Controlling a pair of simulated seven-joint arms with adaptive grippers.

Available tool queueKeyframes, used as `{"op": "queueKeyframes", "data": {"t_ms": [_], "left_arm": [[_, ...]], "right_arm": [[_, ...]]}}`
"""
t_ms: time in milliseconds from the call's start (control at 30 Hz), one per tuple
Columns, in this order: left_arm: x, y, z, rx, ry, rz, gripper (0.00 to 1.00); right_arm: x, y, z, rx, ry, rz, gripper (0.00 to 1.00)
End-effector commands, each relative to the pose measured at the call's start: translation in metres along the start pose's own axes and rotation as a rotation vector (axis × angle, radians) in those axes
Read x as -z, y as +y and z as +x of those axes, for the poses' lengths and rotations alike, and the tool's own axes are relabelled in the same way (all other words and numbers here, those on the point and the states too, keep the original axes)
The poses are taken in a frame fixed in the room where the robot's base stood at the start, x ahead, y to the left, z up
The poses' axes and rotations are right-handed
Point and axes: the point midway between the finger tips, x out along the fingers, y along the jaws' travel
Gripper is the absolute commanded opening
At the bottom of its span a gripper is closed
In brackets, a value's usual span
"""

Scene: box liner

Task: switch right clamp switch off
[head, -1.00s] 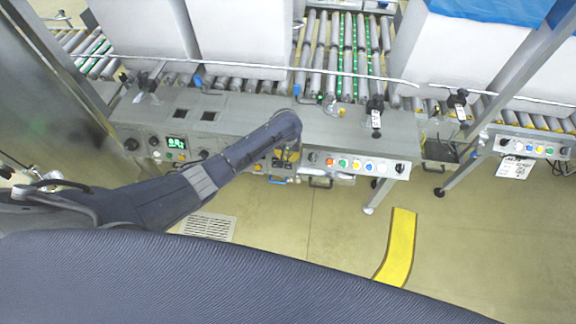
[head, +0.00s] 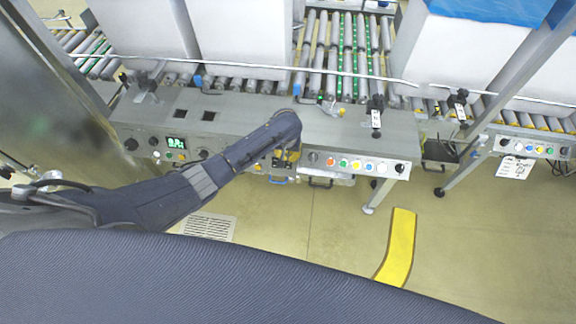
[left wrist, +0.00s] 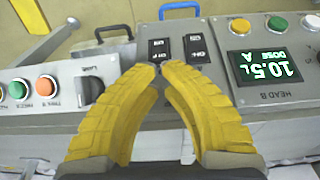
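Two black rocker switches sit side by side on the grey control panel (left wrist: 130,85) in the left wrist view. One switch (left wrist: 160,48) is on the left of the picture and the other (left wrist: 198,48) on the right, with ON and OFF lettering. I cannot tell for sure which is the right clamp switch. My left gripper (left wrist: 162,69) has yellow fingers with their tips close together and nothing between them. The tips are in front of the switches, near their lower edges; contact is unclear. In the head view my left wrist covers the switches. My right gripper is out of view.
Coloured buttons (head: 343,163) lie right of the wrist in the head view. A lit display (head: 176,142) is to its left. A blue handle (left wrist: 179,9) is beyond the switches. Roller conveyors (head: 340,45) and white boxes (head: 490,50) stand behind the panel.

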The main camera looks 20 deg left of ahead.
Motion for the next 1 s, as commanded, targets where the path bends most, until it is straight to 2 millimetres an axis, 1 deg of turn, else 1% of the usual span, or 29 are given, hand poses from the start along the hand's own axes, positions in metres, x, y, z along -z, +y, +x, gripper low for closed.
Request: {"op": "queueKeyframes", "data": {"t_ms": [567, 667, 1000], "left_arm": [[-0.001, 0.0, 0.006, 0.0, -0.001, 0.0, 0.0], [-0.001, 0.0, 0.003, -0.001, 0.0, 0.0, 0.0], [0.003, 0.0, -0.02, -0.001, 0.0, 0.0, 0.0]], "right_arm": [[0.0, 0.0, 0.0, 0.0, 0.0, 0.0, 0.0], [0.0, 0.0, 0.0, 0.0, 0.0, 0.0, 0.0], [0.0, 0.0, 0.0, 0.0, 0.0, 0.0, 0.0]]}}
